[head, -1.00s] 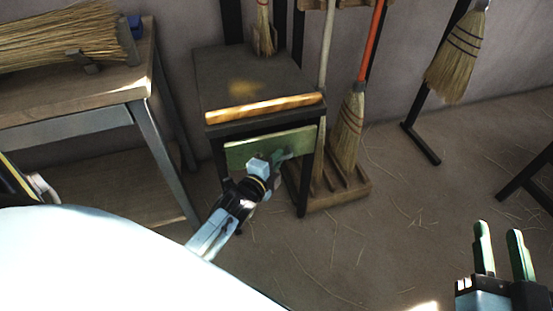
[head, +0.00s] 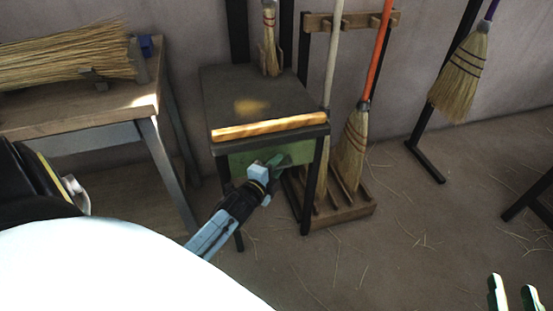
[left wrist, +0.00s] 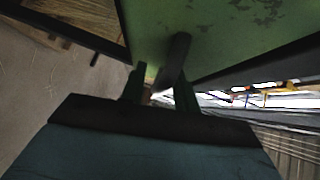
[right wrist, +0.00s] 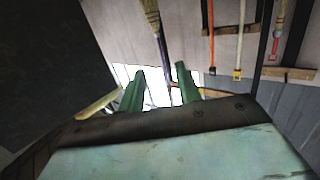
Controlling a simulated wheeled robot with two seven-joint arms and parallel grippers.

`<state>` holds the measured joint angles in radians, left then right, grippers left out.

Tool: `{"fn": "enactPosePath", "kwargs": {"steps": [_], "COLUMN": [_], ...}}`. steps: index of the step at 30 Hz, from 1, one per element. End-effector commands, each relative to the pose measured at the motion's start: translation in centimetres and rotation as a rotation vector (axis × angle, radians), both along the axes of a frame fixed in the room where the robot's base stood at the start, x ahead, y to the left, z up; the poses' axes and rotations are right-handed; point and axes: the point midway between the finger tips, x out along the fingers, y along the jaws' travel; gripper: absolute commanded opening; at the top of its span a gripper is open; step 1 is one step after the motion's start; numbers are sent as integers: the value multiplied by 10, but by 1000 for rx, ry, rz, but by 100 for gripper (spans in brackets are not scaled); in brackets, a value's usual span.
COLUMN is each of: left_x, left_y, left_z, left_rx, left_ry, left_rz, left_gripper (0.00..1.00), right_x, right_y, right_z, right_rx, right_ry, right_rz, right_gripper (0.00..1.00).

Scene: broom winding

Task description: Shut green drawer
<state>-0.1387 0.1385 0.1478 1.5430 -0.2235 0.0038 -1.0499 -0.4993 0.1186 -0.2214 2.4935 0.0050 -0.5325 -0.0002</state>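The green drawer (head: 240,160) sits in the small dark table (head: 222,92), its front close beneath the tabletop. The drawer front also fills the top of the left wrist view (left wrist: 215,30), where a dark bar handle (left wrist: 174,55) stands out from it. My left gripper (head: 274,164) is at the drawer front. Its fingers (left wrist: 160,90) are apart, with the handle between them; exact contact cannot be told. My right gripper (head: 512,292) is open and empty at the lower right, far from the drawer; its parted fingers also show in the right wrist view (right wrist: 160,90).
A yellow-orange strip (head: 268,127) lies along the tabletop's front edge and a small broom (head: 269,45) stands at its back. A broom rack (head: 345,213) with upright brooms stands right of the table. A workbench (head: 75,105) with a straw bundle is at left. Open floor lies right.

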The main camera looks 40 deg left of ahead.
Motion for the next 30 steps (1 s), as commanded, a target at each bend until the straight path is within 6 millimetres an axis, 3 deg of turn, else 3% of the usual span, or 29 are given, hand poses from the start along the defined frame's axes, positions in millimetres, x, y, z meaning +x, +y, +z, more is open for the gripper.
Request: {"fn": "enactPosePath", "kwargs": {"steps": [8, 20, 30], "left_x": [-2, -39, -79], "left_y": [-1, -7, -12], "left_z": [3, 8, 13], "left_rx": [1, -1, 0], "left_ry": [-6, -1, 0], "left_rz": [-1, -2, -1], "left_gripper": [32, 32, 32], "right_x": [0, -24, -69], "right_y": [0, -19, -41], "right_z": [0, -56, -99], "right_rx": [-3, -103, -191], "right_ry": [11, 370, 723], "right_rz": [0, -29, -59], "right_gripper": [34, 34, 34]}}
